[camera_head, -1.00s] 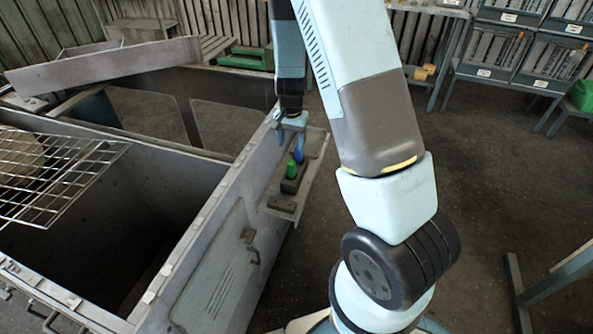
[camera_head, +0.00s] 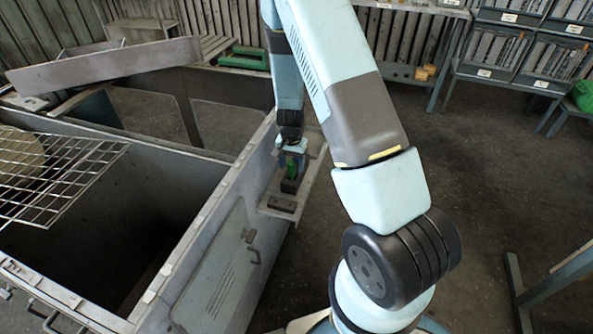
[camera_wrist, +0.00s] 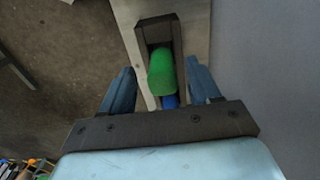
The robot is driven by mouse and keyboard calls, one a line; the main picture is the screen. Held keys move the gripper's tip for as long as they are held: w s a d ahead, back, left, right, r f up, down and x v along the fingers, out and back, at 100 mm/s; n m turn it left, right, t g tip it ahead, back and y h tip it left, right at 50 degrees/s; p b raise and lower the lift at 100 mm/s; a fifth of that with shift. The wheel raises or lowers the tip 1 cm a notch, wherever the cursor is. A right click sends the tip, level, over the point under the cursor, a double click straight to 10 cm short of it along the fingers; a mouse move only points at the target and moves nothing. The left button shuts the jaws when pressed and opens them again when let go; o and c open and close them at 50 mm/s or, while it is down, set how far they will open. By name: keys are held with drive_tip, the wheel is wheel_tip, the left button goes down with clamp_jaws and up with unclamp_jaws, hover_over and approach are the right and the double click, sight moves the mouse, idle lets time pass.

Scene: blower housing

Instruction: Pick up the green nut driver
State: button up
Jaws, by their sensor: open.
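The green nut driver (camera_head: 292,169) stands in a dark holder (camera_head: 291,185) on a small shelf at the side of the housing. In the wrist view its green handle (camera_wrist: 162,72) lies between my open fingers, with dark holder walls around it. My gripper (camera_head: 291,157) is at the holder, fingers around the upper part of the handle; in the wrist view my gripper (camera_wrist: 160,88) has a gap on both sides of the handle. A blue handle (camera_wrist: 170,101) shows just below the green one, partly hidden by my gripper's body.
The shelf (camera_head: 277,213) sticks out from the grey housing wall (camera_head: 222,200), whose inside is open and deep. A wire rack (camera_head: 55,178) lies across the housing at left. Open floor lies to the right of the shelf.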

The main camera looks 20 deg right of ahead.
sight(292, 170)
drive_tip(key=shift+w+f, duration=0.15)
drive_tip(key=shift+f, duration=1.75)
drive_tip(key=shift+c, duration=0.4)
clamp_jaws()
